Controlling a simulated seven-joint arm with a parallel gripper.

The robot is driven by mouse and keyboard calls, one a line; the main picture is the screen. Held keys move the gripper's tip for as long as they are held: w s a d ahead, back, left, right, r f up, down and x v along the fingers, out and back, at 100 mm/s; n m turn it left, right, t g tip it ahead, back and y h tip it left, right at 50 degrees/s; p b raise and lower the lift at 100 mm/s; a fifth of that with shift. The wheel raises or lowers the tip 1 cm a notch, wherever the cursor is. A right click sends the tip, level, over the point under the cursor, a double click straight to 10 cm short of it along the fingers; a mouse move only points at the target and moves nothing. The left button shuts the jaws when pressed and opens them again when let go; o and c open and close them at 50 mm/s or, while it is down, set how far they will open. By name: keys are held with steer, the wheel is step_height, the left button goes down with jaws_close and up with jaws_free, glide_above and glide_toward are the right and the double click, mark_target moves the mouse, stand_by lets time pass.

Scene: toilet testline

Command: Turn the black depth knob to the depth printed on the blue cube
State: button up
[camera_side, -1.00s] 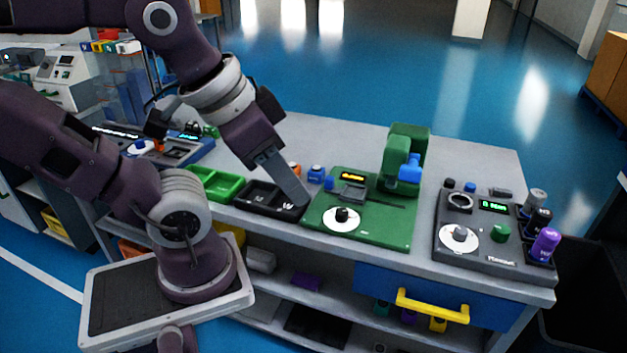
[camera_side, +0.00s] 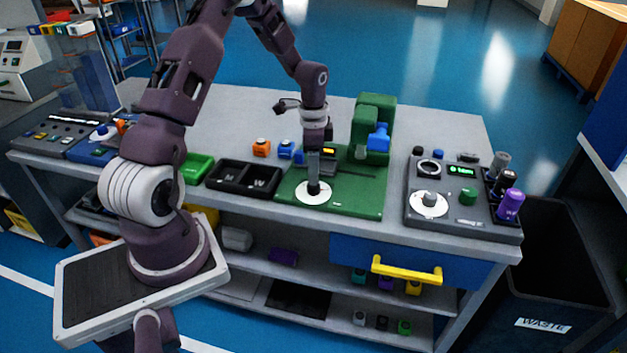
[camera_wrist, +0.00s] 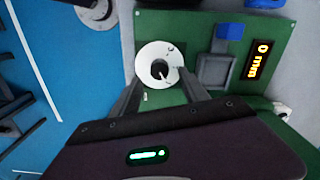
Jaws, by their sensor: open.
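The black depth knob (camera_wrist: 160,68) sits at the centre of a white dial (camera_wrist: 143,60) on the green machine's base (camera_side: 360,201). The dial also shows in the side view (camera_side: 313,199). My gripper (camera_wrist: 157,78) is open, pointing down over the dial, with its fingers on either side of the knob in the wrist view. I cannot tell whether they touch it. A display (camera_wrist: 262,60) on the green base reads 0 mm. The blue cube (camera_side: 285,149) stands on the table left of the green base; its print is not legible. In the side view my gripper partly hides the knob.
An orange cube (camera_side: 261,148) stands left of the blue cube. A black two-compartment tray (camera_side: 243,180) and a green tray (camera_side: 197,167) lie left of the base. The green machine's column (camera_side: 373,125) rises behind. A dark console (camera_side: 463,200) stands to the right.

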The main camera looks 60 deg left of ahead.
mark_target(314, 188)
step_height(314, 188, down, 5)
steer(key=shift+r, duration=0.2)
jaws_close()
steer(key=shift+n, duration=0.3)
steer(key=n, duration=0.5)
steer(key=shift+n, duration=0.3)
steer(key=n, duration=0.5)
steer(key=shift+r+n, duration=0.1)
steer(key=shift+n, duration=0.3)
jaws_free()
